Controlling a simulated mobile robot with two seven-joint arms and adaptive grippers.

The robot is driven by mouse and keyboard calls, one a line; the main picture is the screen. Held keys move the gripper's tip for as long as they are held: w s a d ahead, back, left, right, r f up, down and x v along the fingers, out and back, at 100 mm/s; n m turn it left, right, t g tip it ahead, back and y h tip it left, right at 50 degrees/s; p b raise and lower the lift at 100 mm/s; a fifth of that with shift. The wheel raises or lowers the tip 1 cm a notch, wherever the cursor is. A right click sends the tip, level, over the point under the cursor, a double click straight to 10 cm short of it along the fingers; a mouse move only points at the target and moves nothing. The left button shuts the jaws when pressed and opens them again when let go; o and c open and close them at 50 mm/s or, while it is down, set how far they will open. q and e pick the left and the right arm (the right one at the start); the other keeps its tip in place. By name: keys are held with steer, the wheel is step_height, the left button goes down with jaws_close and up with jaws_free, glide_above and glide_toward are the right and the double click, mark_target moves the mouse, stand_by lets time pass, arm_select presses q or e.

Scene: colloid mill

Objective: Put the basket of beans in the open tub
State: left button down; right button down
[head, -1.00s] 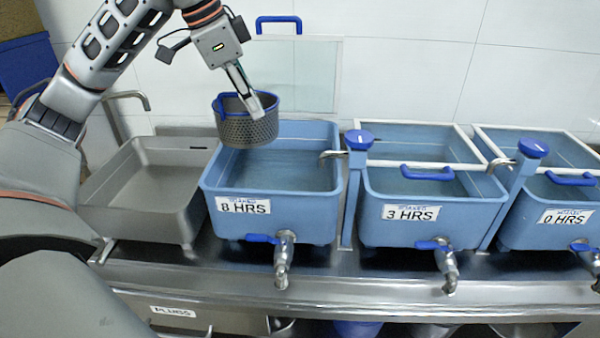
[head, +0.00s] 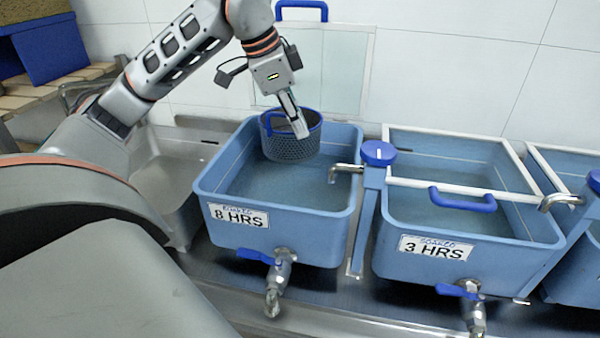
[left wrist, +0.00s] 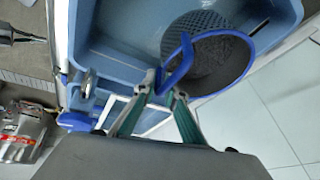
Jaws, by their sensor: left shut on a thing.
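The dark mesh basket (head: 290,149) with a blue rim hangs upright at the back of the open blue tub marked 8 HRS (head: 238,218). I cannot tell whether its bottom is below the tub's rim. My left gripper (head: 299,130) is shut on the basket's blue handle. In the left wrist view the fingertips (left wrist: 165,92) pinch the handle (left wrist: 178,62), and the basket (left wrist: 205,58) overlaps the tub's edge (left wrist: 292,15). The basket's inside looks dark; single beans cannot be made out. My right gripper is not in view.
A clear lid with a blue handle (head: 301,8) stands raised behind the open tub. The covered 3 HRS tub (head: 470,242) is to the right, with a blue-knobbed post (head: 378,154) between. A grey metal sink (head: 165,185) is to the left.

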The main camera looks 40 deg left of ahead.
mark_target(299, 151)
arm_select(q)
step_height(299, 151, down, 6)
steer(key=shift+r+b, duration=0.1)
steer(key=shift+b, duration=0.55)
steer(key=shift+f, duration=0.5)
steer(key=shift+f+b, duration=1)
steer(key=shift+f, duration=1.55)
steer(key=c, duration=2.1)
jaws_free()
steer(key=shift+r, duration=0.1)
